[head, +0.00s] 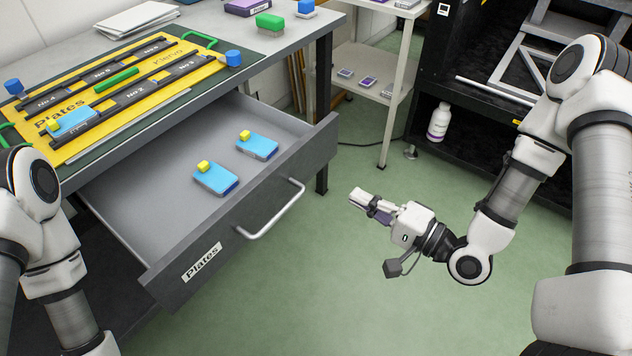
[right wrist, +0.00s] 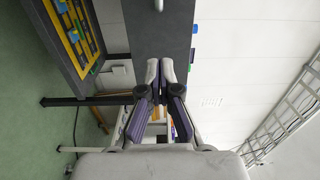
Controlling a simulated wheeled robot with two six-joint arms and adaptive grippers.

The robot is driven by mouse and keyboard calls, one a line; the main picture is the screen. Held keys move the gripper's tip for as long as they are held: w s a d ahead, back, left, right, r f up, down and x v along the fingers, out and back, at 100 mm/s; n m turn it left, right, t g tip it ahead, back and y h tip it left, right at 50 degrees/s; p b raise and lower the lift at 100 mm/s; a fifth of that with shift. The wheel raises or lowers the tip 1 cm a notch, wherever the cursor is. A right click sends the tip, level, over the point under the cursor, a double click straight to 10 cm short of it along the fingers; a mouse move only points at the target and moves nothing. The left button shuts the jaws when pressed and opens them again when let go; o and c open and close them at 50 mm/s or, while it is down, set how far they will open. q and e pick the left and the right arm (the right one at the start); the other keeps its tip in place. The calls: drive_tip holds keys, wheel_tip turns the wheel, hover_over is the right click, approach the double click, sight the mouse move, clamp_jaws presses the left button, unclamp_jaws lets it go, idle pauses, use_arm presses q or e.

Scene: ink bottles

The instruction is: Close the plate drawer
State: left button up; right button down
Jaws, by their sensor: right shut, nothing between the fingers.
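The plate drawer (head: 245,226) stands pulled out under the table in the head view. Its grey front carries a "Plates" label (head: 202,262) and a light bar handle (head: 272,210). Two blue plates with yellow knobs, a nearer one (head: 216,179) and a farther one (head: 257,146), lie inside on the drawer floor. My right gripper (head: 357,196) is shut and empty, to the right of the handle and apart from it, over the green floor. Its closed fingertips (right wrist: 160,72) also show in the right wrist view. My left arm shows at the left edge, but its gripper is out of view.
A yellow board (head: 150,90) with black numbered strips and another blue plate (head: 74,123) lies on the table. A small shelf (head: 374,85) and a dark cabinet with a white bottle (head: 438,122) stand behind. The floor before the drawer is clear.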

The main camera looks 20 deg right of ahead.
sight(303, 168)
drive_tip(key=b+x, duration=0.1)
drive_tip(key=x, duration=1)
drive_tip(key=shift+w+f, duration=0.1)
use_arm(q)
drive_tip(key=shift+w+f, duration=0.1)
drive_tip(key=shift+f, duration=0.75)
use_arm(e)
drive_tip(key=shift+w, duration=0.1)
